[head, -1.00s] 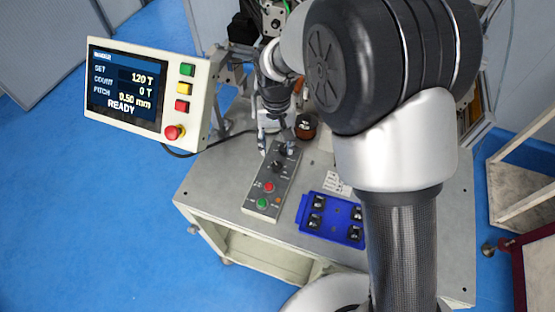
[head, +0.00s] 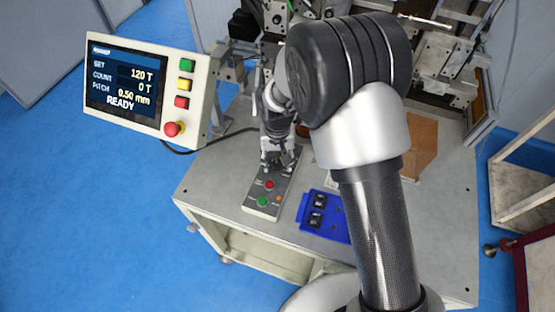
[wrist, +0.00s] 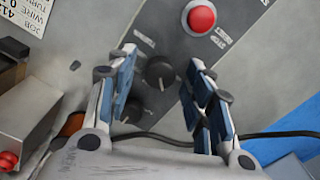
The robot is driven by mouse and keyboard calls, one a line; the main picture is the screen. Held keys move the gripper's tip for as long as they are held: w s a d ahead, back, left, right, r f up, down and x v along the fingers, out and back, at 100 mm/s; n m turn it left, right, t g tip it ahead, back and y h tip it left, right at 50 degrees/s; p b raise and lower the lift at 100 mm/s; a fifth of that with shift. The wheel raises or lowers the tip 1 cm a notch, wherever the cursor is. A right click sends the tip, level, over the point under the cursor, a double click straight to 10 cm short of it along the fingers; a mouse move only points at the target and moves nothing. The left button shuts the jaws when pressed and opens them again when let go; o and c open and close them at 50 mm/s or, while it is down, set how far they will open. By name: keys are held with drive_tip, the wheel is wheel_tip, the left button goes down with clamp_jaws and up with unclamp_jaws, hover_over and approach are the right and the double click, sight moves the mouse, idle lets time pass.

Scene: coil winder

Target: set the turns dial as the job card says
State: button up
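The grey control panel (head: 261,211) lies on the machine table, and in the wrist view (wrist: 240,45) it carries two black knobs. One knob (wrist: 160,72) sits between my fingers; the other (wrist: 131,109) is nearer my palm. The frames do not show clearly which is the turns dial. My gripper (wrist: 162,60) is open, with a finger either side of the first knob and gaps showing. In the head view my gripper (head: 279,166) is over the panel's far end. The job card (wrist: 25,14) is cut off at the wrist view's corner. The display (head: 125,89) reads SET 120 T, COUNT 0 T, READY.
A red button (wrist: 201,17) is just beyond the fingers; a green button (head: 263,201) is at the panel's near end. A blue tray (head: 334,231) with black parts stands right of the panel. A black cable (wrist: 275,135) runs behind the right finger.

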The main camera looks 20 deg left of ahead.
drive_tip(key=c, duration=1)
drive_tip(key=n+b, duration=0.1)
drive_tip(key=n, duration=0.7)
drive_tip(key=shift+n+b, duration=0.3)
idle(0.5)
drive_tip(key=o, duration=1.1)
drive_tip(key=shift+r, duration=0.1)
